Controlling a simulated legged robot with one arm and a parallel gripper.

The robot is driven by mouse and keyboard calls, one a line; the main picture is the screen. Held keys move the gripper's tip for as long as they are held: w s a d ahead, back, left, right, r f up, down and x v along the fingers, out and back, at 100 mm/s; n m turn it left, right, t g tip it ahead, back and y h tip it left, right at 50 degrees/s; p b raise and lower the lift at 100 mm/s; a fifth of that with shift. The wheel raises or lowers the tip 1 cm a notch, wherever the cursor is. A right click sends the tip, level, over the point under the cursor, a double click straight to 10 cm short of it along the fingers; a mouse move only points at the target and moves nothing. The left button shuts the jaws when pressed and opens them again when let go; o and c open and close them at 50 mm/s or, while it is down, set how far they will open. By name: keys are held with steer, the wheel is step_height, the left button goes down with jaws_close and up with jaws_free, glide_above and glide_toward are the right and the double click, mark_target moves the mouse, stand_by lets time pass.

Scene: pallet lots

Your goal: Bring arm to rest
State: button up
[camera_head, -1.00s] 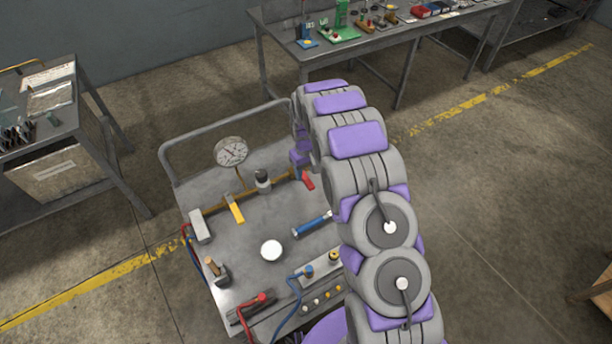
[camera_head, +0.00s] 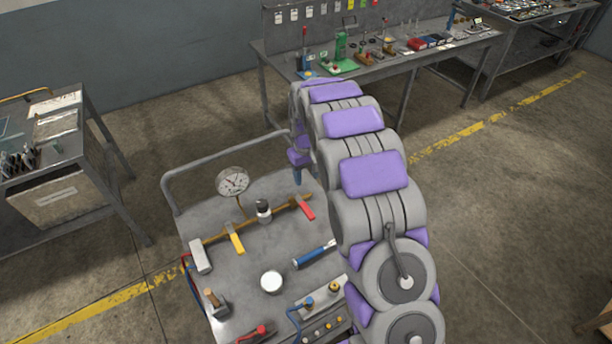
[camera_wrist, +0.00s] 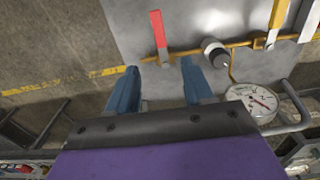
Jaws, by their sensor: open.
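My purple and grey arm reaches over the right side of the grey cart (camera_head: 185,215) in the head view. My gripper shows in the wrist view (camera_wrist: 160,85), with its two blue fingers apart and nothing between them. The fingers point toward the cart top and a brass pipe with a red-handled valve (camera_wrist: 158,32). In the head view that red handle (camera_head: 304,208) is left of my arm, and most of my gripper is hidden behind the arm. I cannot tell the exact gap between fingertips and pipe.
The cart also bears a pressure gauge (camera_head: 232,182), a yellow handle (camera_head: 234,238), a blue-handled tool (camera_head: 314,255), a white round disc (camera_head: 271,282) and a hammer (camera_head: 215,303). A workbench (camera_head: 285,68) stands behind, another bench (camera_head: 75,115) at left. The floor at right is clear.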

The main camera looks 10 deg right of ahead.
stand_by(0.3)
steer(key=s+d+r+m+b, duration=0.1)
steer(key=s+d+r, duration=0.1)
steer(key=s+r, duration=0.6)
steer(key=s+d+r+m+b, duration=0.15)
steer(key=s+r, duration=0.25)
steer(key=s, duration=0.8)
steer(key=s+d+m+g+b, duration=0.1)
steer(key=s+m, duration=0.1)
steer(key=s, duration=2.3)
steer(key=shift+s+d+r+g, duration=0.35)
steer(key=shift+s+r+g, duration=0.05)
